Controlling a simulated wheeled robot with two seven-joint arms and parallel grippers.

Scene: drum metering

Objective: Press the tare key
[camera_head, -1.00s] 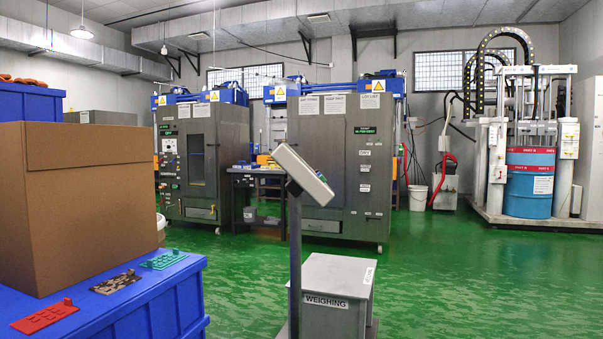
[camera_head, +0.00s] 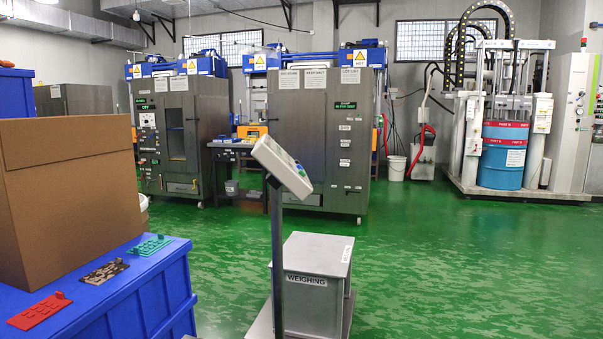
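The weighing scale's indicator head (camera_head: 282,167) sits tilted on top of a dark post (camera_head: 277,255) near the middle of the head view. I see it from the side, with a little of its keypad edge showing, so I cannot make out the tare key. Neither of my grippers shows in this view.
At the left, a blue crate (camera_head: 165,295) bears a cardboard box (camera_head: 65,195) and red, dark and green flat pieces. Grey ovens (camera_head: 310,140) stand behind, and a drum unit with a blue drum (camera_head: 502,160) is at the back right. The green floor (camera_head: 450,265) at the right is clear.

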